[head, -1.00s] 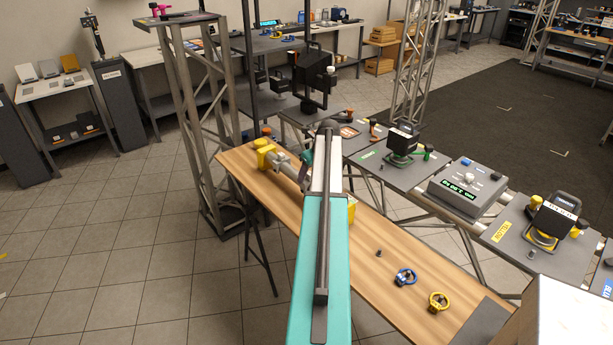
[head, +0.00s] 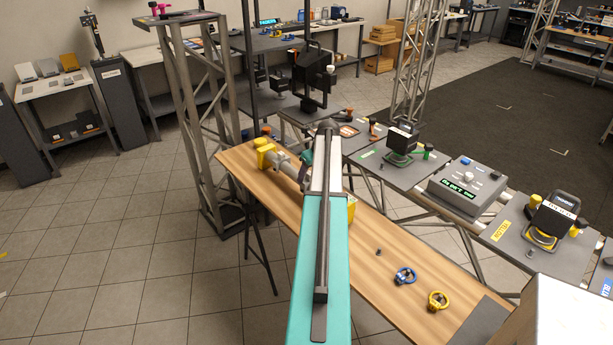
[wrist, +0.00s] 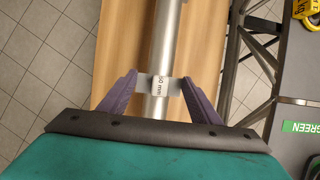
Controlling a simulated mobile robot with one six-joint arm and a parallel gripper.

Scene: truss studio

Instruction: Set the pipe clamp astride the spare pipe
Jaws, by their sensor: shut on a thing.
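The spare pipe (wrist: 162,45) is a silver tube lying along the wooden bench. In the head view the pipe (head: 284,163) rests near a yellow support (head: 264,153), and my arm covers much of it. My gripper (wrist: 159,87) has purple fingers, shut on a light grey piece (wrist: 174,87) with a small "50 mm" label, which I take for the pipe clamp. The clamp lies across the pipe in the wrist view, with one finger at each side. I cannot tell whether it touches the pipe or hovers just above it.
The bench (head: 345,258) also carries a blue ring-shaped fitting (head: 405,276), a yellow one (head: 438,300) and a small dark piece (head: 379,252). A truss tower (head: 200,120) stands at the bench's far left end. Grey plates with lamps and a control box (head: 467,188) line the right.

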